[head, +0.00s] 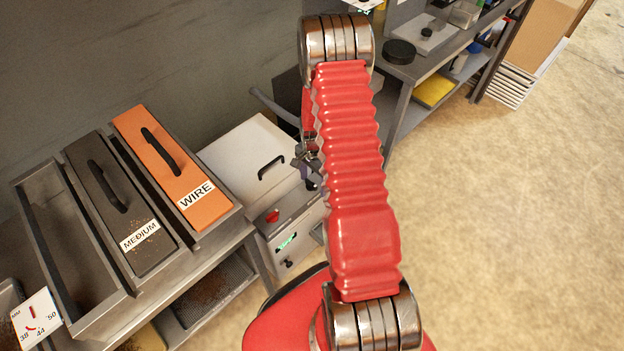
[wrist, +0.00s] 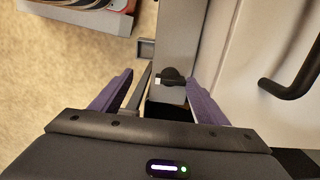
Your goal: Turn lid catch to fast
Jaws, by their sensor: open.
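The tray cleaner is a pale box (head: 235,155) with a black handle (head: 271,167) on its lid; the handle also shows at the right of the wrist view (wrist: 291,82). A small black turning piece (wrist: 172,77), which looks like the lid catch, sits at the lid's edge between my fingers in the wrist view. A white mark shows at its left end. My gripper (head: 307,174) is at the box's right edge. In the wrist view its purple fingers (wrist: 157,78) are open, apart from the catch on both sides. The catch is not discernible in the head view.
The box's front has a red button (head: 272,215), a green display (head: 287,241) and a black knob (head: 288,263). A rack at left holds the black MEDIUM (head: 105,190) and orange WIRE (head: 160,165) blocks. A grey shelf (head: 408,75) stands behind. Floor at right is clear.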

